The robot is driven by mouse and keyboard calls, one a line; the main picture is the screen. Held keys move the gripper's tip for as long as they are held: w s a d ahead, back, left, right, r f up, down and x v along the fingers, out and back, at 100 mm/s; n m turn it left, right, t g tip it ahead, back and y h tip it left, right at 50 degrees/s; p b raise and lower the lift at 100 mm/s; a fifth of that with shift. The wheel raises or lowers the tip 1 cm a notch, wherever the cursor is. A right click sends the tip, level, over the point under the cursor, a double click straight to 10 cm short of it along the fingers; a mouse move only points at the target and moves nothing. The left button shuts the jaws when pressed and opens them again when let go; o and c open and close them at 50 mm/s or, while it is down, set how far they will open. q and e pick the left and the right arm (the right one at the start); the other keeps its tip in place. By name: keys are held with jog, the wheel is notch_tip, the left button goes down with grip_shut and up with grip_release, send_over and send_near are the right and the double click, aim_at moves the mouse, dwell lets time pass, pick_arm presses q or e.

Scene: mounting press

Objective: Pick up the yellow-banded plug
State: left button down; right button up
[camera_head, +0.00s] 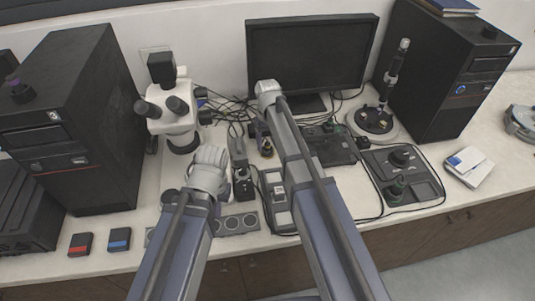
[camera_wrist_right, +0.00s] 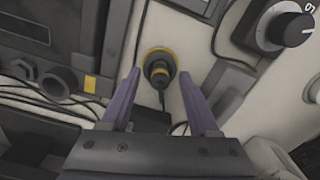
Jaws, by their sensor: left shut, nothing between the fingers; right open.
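The yellow-banded plug (camera_wrist_right: 158,68) stands on the pale bench top in the right wrist view, a black round plug with a yellow ring. In the head view a small yellow-and-black thing (camera_head: 266,148) beside my right arm appears to be this plug, partly hidden. My right gripper (camera_wrist_right: 156,88) is open, with its two purple fingers on either side of the plug in the wrist picture. I cannot tell whether they touch it. My left gripper (camera_head: 203,172) is shut and empty, mostly hidden behind its own arm over the bench's front left part.
A white microscope (camera_head: 172,110) stands behind my left arm. A monitor (camera_head: 312,55) and loose cables stand behind my right arm. A grey strip with round holes (camera_head: 236,223) lies near the front edge. Two dark computer towers (camera_head: 75,110) (camera_head: 450,70) flank the bench.

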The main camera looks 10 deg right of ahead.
jog(key=shift+f, duration=0.3)
jog(key=shift+c, duration=0.3)
grip_shut()
